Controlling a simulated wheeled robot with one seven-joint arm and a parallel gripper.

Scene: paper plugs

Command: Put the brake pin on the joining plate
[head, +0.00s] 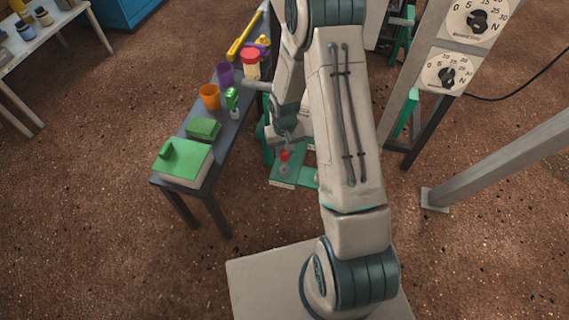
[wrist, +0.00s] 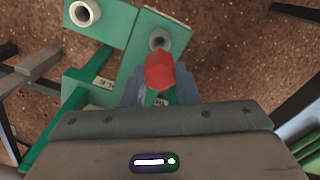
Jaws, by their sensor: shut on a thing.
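The brake pin, which looks to be the red piece (head: 285,156), is held upright in my gripper (head: 286,142). Its red top (wrist: 160,71) also shows between my fingers (wrist: 160,95) in the wrist view. A green plate (head: 278,179), likely the joining plate, is below the pin. A grey ring or socket (wrist: 158,39) on the green plate (wrist: 135,70) shows just beyond the pin in the wrist view. I cannot tell whether the pin touches it. A second green plate (wrist: 112,22) carries a pale ring (wrist: 84,12). The pin's lower end is hidden.
A dark table (head: 222,146) at left holds a green-topped box (head: 183,160), a green block (head: 203,128), an orange cup (head: 209,96), a purple cup (head: 225,74) and a red-lidded jar (head: 250,63). A dial panel (head: 445,70) and grey beam (head: 510,155) stand at right.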

